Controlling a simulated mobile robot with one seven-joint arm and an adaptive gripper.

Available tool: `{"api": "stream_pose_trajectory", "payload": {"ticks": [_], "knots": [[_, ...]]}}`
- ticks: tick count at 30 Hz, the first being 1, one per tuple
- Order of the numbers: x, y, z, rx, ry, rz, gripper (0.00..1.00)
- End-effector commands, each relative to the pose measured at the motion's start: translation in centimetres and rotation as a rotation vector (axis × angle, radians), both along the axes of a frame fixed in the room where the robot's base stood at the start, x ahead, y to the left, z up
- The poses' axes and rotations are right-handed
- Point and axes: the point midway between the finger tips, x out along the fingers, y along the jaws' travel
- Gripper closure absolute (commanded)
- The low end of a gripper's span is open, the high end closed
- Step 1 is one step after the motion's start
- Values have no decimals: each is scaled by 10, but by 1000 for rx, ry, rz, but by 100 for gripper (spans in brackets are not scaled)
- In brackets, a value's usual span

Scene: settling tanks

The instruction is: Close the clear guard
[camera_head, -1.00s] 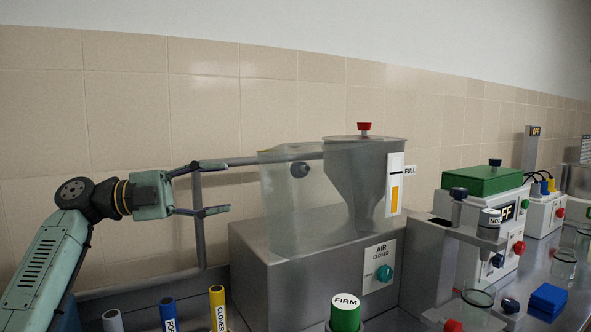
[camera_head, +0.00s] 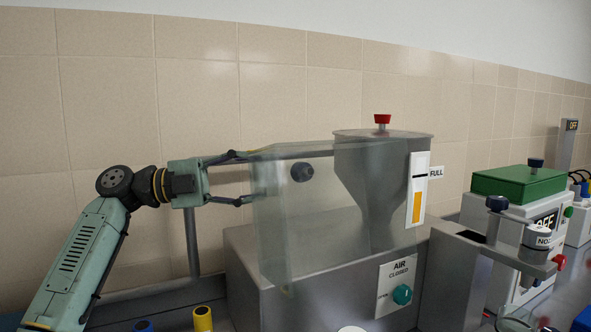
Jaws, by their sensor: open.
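The clear guard (camera_head: 320,220) is a see-through greenish panel above the grey metal machine base (camera_head: 240,275). It stands left of and partly in front of the steel hopper (camera_head: 384,165). A dark round knob (camera_head: 302,172) shows at the guard's upper part; I cannot tell whether it is on the guard or behind it. My gripper (camera_head: 250,178) is open, pointing right, with fingertips at the guard's left edge, one above the other. Nothing shows between the fingers. I cannot tell whether they touch the guard.
The hopper has a red knob (camera_head: 382,119) on top and a FULL gauge (camera_head: 417,190). An AIR CLOSED panel (camera_head: 398,285) with a teal knob is on the base front. A green-topped device (camera_head: 518,182) stands at right. A yellow-capped tube (camera_head: 203,318) is at the bottom.

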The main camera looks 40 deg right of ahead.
Motion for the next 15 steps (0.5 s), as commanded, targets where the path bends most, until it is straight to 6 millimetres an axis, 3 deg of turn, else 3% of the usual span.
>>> {"api": "stream_pose_trajectory", "payload": {"ticks": [9, 15], "knots": [[-35, -48, 7, 1, -1, -3, 50], [-45, -63, 7, 0, 0, 0, 50]]}}
